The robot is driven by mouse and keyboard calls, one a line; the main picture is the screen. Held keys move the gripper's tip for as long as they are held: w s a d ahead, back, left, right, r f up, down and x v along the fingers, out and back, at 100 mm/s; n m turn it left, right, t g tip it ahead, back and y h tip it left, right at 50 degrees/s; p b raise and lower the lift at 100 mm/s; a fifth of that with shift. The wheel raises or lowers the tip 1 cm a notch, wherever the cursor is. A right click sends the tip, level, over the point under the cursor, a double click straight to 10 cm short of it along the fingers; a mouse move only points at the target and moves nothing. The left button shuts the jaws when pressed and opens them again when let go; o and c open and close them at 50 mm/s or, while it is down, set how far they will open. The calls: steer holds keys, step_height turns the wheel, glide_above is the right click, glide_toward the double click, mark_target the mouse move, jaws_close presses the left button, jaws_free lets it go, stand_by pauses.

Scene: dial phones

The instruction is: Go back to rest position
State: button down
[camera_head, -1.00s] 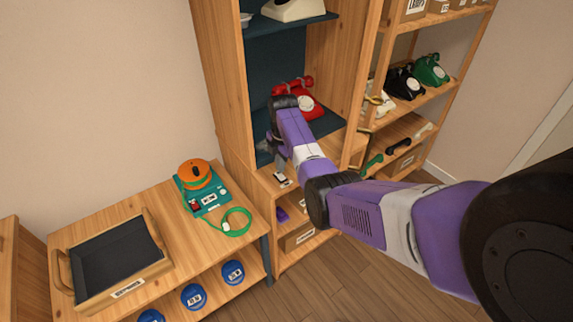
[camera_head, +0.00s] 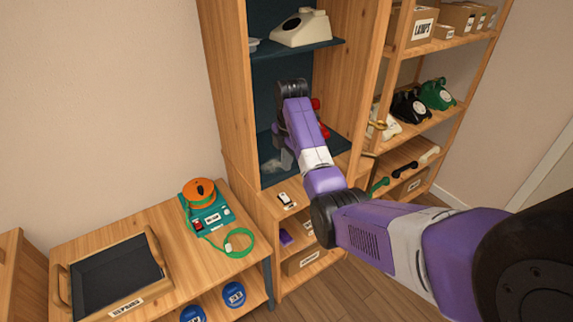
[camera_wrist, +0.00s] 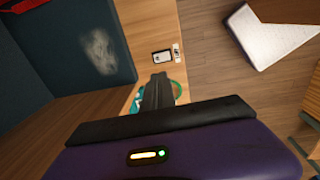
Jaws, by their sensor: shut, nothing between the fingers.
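My gripper (camera_head: 279,160) hangs from the purple arm in front of the tall cabinet's middle shelf (camera_head: 264,142). In the wrist view its fingers (camera_wrist: 160,82) are together with nothing between them. The red dial phone (camera_head: 316,104) on that shelf is mostly hidden behind my arm. A red part (camera_wrist: 25,4) shows in the top left corner of the wrist view. A grey patch lies on the dark shelf surface (camera_wrist: 45,65) there.
A white dial phone (camera_head: 300,27) stands on the shelf above. A small white device (camera_head: 286,200) lies on the wooden ledge below my gripper. A teal and orange unit (camera_head: 205,205) and a tray (camera_head: 157,255) sit on the left table. Black (camera_head: 409,107) and green phones (camera_head: 436,94) stand at right.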

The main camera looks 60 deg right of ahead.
stand_by(0.3)
steer(key=w+a+f+m+t+h, duration=0.1)
steer(key=a+f+m+t+h, duration=0.15)
steer(key=a+f, duration=1.2)
steer(key=s+a+f+m+t, duration=0.1)
steer(key=s+a+f, duration=0.1)
steer(key=a, duration=0.2)
steer(key=s+a+f+m+t+b, duration=0.1)
steer(key=s+a+f, duration=0.1)
steer(key=a, duration=0.2)
steer(key=s+a+f+m+t, duration=0.1)
steer(key=s+a+f, duration=0.15)
steer(key=a, duration=0.25)
steer(key=s+a+r+m+t+b, duration=0.1)
steer(key=s+a+r+m+t, duration=0.1)
steer(key=s+a+r, duration=0.3)
steer(key=s+a+r+m+t, duration=0.1)
steer(key=s+a+r+t, duration=0.15)
steer(key=s+a, duration=0.4)
steer(key=s+a+r+m+t+y, duration=0.1)
steer(key=s+a+r+t, duration=0.1)
steer(key=r, duration=0.6)
steer(key=s+a+r+m+t+y, duration=0.2)
steer(key=s+a+r, duration=0.2)
steer(key=s+r, duration=0.3)
step_height(320, 180, up, 2)
steer(key=shift+a+r+b, duration=0.1)
steer(key=shift+a+b, duration=0.25)
steer(key=shift+b, duration=0.05)
